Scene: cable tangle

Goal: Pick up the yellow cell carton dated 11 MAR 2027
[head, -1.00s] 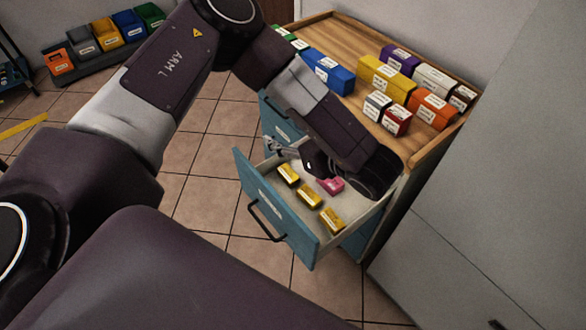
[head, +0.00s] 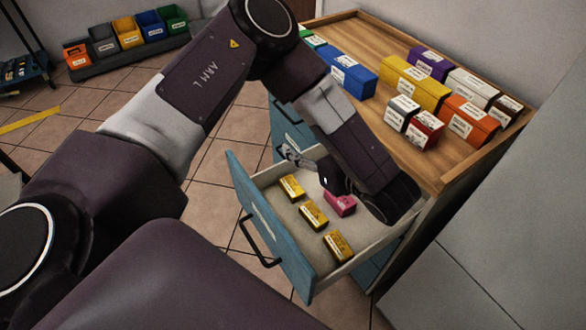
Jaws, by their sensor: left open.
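An open drawer (head: 285,208) of a blue cabinet holds three small yellow cartons in a row. They are the far yellow carton (head: 291,188), the middle yellow carton (head: 313,215) and the near yellow carton (head: 337,247). Each has a label, too small for me to read a date. A pink carton (head: 341,203) lies beside the row, partly behind my arm. My left gripper (head: 288,155) is open above the drawer's far side, beyond the far yellow carton and apart from it. My right gripper is not in view.
The wooden cabinet top (head: 380,125) carries several coloured labelled boxes, including a blue box (head: 351,75) and an orange box (head: 468,122). A grey wall or panel stands close on the right. Coloured bins (head: 127,32) stand at the back left. Tiled floor lies left of the drawer.

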